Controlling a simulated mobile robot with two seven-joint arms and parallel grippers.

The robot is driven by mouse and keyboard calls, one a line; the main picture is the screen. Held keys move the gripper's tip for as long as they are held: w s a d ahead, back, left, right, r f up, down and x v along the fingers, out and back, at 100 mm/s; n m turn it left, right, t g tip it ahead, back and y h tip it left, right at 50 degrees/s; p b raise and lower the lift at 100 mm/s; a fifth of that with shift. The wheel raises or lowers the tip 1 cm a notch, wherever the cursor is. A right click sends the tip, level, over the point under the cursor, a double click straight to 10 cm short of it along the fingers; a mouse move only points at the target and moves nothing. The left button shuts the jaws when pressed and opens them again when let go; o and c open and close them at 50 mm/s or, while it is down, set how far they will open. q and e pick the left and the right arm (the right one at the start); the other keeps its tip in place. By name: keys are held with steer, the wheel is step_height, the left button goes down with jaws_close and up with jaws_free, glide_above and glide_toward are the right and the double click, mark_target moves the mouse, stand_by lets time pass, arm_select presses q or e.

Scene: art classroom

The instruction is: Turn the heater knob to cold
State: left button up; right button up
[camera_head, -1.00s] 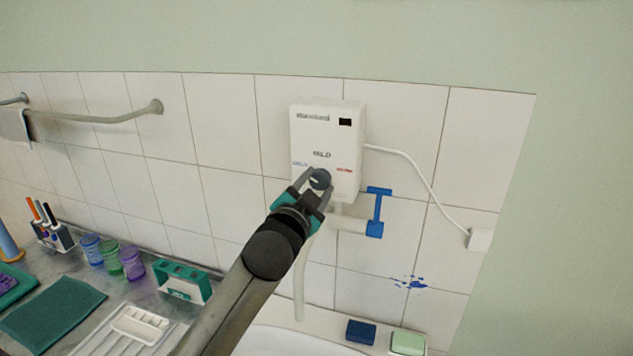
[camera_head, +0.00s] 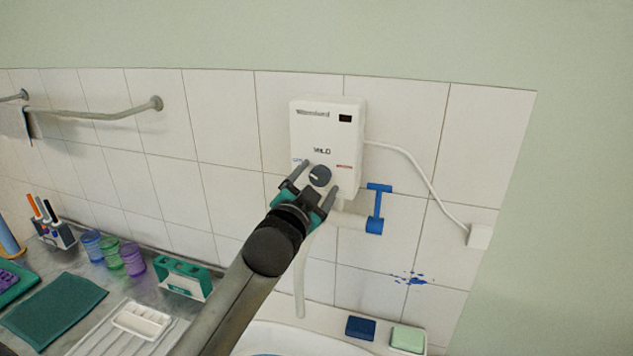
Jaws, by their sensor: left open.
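The white heater (camera_head: 328,132) hangs on the tiled wall, with the word "MILD" at its middle, a blue mark at left and a red mark at right. Its round dark grey knob (camera_head: 320,176) sits low on the front, and its light pointer line points to the left and slightly up. My left gripper (camera_head: 320,177) is open in front of the heater, with one finger at each side of the knob and visible gaps between. Whether the fingertips reach the heater's face I cannot tell. My right gripper is not in view.
A blue-handled tap (camera_head: 377,208) is just right of and below the heater. A white cable runs to a wall box (camera_head: 480,236). A sink (camera_head: 300,340) lies below, with a blue sponge (camera_head: 360,328) and green soap (camera_head: 407,338). Jars and a teal box (camera_head: 183,277) stand at left.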

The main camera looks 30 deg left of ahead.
arm_select(q)
steer(key=p+v, duration=0.2)
steer(key=v, duration=1.3)
steer(key=shift+p, duration=0.3)
steer(key=shift+s+d, duration=0.15)
steer(key=shift+d, duration=0.05)
